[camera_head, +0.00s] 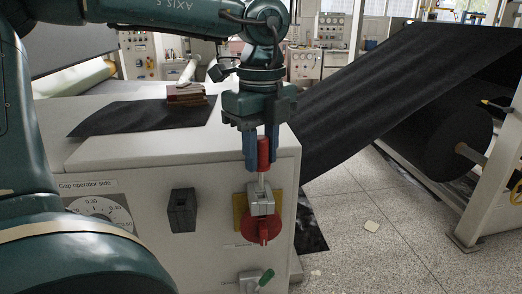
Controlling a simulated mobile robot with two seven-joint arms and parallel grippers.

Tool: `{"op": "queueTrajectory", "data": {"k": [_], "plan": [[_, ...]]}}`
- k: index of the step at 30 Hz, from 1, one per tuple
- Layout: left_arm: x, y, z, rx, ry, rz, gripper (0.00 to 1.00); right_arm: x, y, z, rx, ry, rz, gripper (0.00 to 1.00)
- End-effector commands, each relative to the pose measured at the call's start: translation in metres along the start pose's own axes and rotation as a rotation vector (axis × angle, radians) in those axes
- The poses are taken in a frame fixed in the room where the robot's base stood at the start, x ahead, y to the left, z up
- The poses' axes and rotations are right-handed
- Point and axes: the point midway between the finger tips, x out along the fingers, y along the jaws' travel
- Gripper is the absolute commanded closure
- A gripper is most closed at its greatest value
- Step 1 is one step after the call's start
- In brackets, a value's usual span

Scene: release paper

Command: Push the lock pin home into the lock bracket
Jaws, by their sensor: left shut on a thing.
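My left gripper (262,160) points down at the front of the white machine cabinet, shut on the red grip of the lock pin (264,153). The pin's thin metal shaft runs down from the grip toward the grey metal lock bracket (260,200). The bracket sits on a yellow plate, with a round red part (257,231) below it. The shaft's lower end meets the bracket top in this view; how deep it sits cannot be told. My right gripper is not in view.
A dark empty-looking holder (182,210) and a dial plate (98,212) are on the cabinet front. A black web (400,85) slopes at right.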

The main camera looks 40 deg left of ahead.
Motion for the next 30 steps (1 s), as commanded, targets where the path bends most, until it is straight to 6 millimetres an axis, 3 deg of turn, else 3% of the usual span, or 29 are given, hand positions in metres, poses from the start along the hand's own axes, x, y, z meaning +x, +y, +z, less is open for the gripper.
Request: {"op": "queueTrajectory", "data": {"k": [30], "plan": [[-0.0001, 0.0001, 0.0000, 0.000, 0.000, 0.000, 0.95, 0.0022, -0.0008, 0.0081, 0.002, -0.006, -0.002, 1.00]]}}
